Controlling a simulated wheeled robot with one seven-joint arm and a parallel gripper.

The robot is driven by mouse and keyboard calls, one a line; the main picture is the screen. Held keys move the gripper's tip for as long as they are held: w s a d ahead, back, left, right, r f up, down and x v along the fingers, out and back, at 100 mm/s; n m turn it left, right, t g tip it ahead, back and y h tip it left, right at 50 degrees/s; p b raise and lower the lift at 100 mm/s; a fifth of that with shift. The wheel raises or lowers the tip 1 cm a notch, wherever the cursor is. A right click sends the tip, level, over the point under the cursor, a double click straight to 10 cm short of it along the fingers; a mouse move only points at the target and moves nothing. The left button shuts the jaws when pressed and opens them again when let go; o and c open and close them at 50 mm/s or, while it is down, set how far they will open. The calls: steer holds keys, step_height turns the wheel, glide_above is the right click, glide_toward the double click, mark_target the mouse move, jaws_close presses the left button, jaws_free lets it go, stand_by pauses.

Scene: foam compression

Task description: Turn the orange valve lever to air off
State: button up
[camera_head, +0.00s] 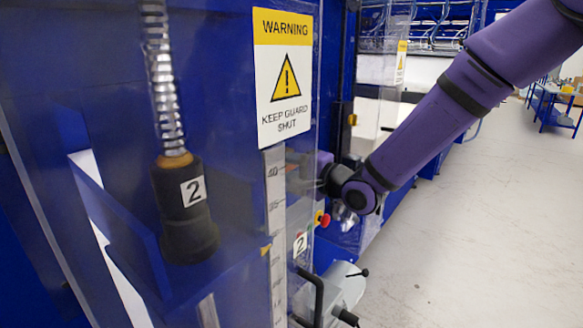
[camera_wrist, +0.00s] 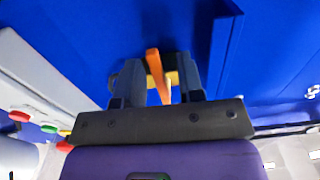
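The orange valve lever (camera_wrist: 153,65) shows in the wrist view, upright in front of a blue panel, with a yellow part behind it. My gripper (camera_wrist: 160,78) has its two dark fingers apart, one on each side of the lever. A gap shows on both sides, so the fingers do not look closed on it. In the head view my gripper (camera_head: 322,180) is at the machine's right side, partly hidden behind the clear guard and my wrist. The lever cannot be made out there, and no air-off marking is readable.
A clear guard with a warning sign (camera_head: 284,78) stands left of my arm. A red button (camera_head: 322,219) and a black handle (camera_head: 309,296) sit below my gripper. In the wrist view a blue ledge (camera_wrist: 224,55) is close on the right. Open floor (camera_head: 470,220) lies right.

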steer(key=shift+d, duration=0.1)
steer(key=v, duration=1)
steer(key=shift+s+d, duration=0.25)
steer(key=shift+s, duration=0.05)
steer(key=s+d+r+n+h, duration=0.2)
steer(key=d+h, duration=0.5)
steer(key=d, duration=0.1)
steer(key=s+d+r+n+h, duration=0.2)
steer(key=s+d+h, duration=0.1)
steer(key=d+h, duration=0.35)
steer(key=s+d+r+n+g, duration=0.1)
steer(key=s+d+n+g, duration=0.1)
steer(key=s, duration=0.8)
steer(key=s+d+r+n+g, duration=0.1)
steer(key=s+d+r+g, duration=0.1)
steer(key=s+d, duration=0.3)
steer(key=s+g, duration=0.1)
steer(key=s, duration=0.3)
steer(key=shift+s+r+n+g+h, duration=0.3)
steer(key=shift+s+n+g+h, duration=0.05)
steer(key=shift+s+n+g, duration=0.05)
